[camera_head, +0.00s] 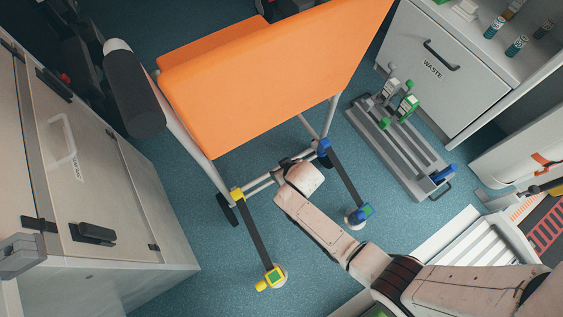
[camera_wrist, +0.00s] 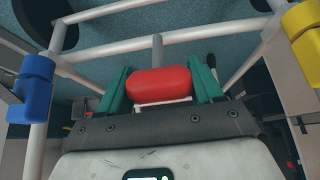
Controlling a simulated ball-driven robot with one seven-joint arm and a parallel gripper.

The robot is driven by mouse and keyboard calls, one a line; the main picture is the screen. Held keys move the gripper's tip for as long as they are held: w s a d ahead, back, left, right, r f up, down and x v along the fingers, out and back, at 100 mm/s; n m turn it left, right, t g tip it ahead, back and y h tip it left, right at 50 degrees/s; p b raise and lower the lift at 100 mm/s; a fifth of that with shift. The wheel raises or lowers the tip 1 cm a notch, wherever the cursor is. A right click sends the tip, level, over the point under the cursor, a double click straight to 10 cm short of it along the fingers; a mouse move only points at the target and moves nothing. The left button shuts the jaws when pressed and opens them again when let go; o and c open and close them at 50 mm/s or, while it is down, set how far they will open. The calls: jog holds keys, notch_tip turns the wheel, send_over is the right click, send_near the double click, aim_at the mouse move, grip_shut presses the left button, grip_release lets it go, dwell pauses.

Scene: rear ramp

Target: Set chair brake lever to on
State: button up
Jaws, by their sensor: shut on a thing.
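The orange chair (camera_head: 265,85) stands in the middle of the head view, with a pale tubular frame below its seat. In the wrist view, a red handle (camera_wrist: 158,83) on a grey rod (camera_wrist: 157,46), which looks like the brake lever, sits between the two green fingers of my gripper (camera_wrist: 160,75). My gripper is shut on this handle. In the head view my wrist hides the handle and the fingers, close to the frame's lower crossbars. I cannot read from these views whether the lever stands at on or off.
Dark straps run from the blue clamp (camera_head: 323,147) and yellow clamp (camera_head: 237,194) to floor anchors. A grey rack with levers (camera_head: 400,150) stands right of the chair. A waste cabinet (camera_head: 440,65) is at upper right, a pale cabinet (camera_head: 85,170) at left.

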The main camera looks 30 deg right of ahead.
jog(key=s+t+b, duration=0.1)
jog(key=b, duration=0.2)
jog(key=s+f+t+b, duration=0.1)
jog(key=t+b, duration=0.1)
jog(key=b, duration=0.2)
jog(key=s+f+t+b, duration=0.1)
jog(key=t+b, duration=0.1)
jog(key=b, duration=0.1)
jog(key=shift+s+f, duration=0.25)
jog(key=shift+s, duration=0.15)
jog(key=shift+s+f+b, duration=0.3)
jog(key=shift+b, duration=0.1)
jog(key=shift+s, duration=0.1)
jog(key=o, duration=1.1)
jog(key=shift+d+f, duration=0.1)
jog(key=o, duration=0.3)
jog(key=shift+o, duration=0.2)
